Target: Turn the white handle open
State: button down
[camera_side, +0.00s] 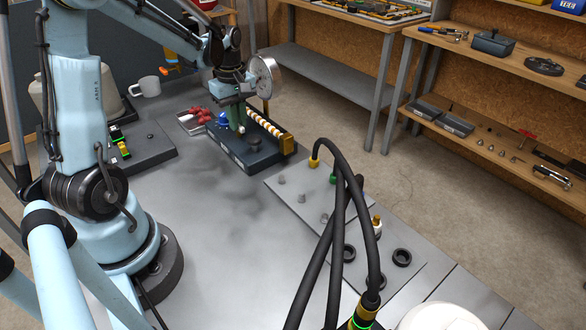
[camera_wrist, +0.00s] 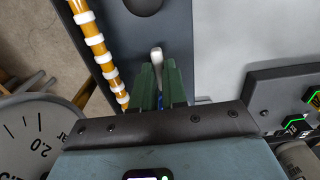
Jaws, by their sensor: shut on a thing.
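The white handle (camera_wrist: 156,56) shows at the fingertips in the wrist view, its pale rounded end sticking out beyond them. My gripper (camera_wrist: 159,72) has two green fingers, shut on the white handle from both sides. In the side view my gripper (camera_side: 238,122) reaches down over the dark base block (camera_side: 236,153), and only a small pale bit of the handle (camera_side: 244,132) shows beside the fingers. A blue part (camera_side: 223,119) sits on the block next to the fingers. The handle's inner end is hidden by the fingers.
A white-and-orange striped tube (camera_side: 263,123) runs along the block's far side to a brass fitting (camera_side: 286,143). A round dial gauge (camera_side: 266,77) stands close behind my gripper. A dark knob (camera_side: 254,143) rises from the block.

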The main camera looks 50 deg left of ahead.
dwell(0.4)
jog(key=c, duration=1.2)
grip_release()
jog(key=shift+o, duration=0.2)
notch_tip(320, 180, up, 12)
jog(key=s+d+f+m+t, duration=0.2)
jog(key=d+m+t, duration=0.1)
jog(key=d+m, duration=0.6)
jog(key=s+d+f+m+t, duration=0.1)
jog(key=d+m+t, duration=0.3)
jog(key=d+m, duration=0.5)
jog(key=shift+s+d+f, duration=0.4)
jog(key=shift+s+d, duration=0.15)
jog(key=shift+d, duration=0.5)
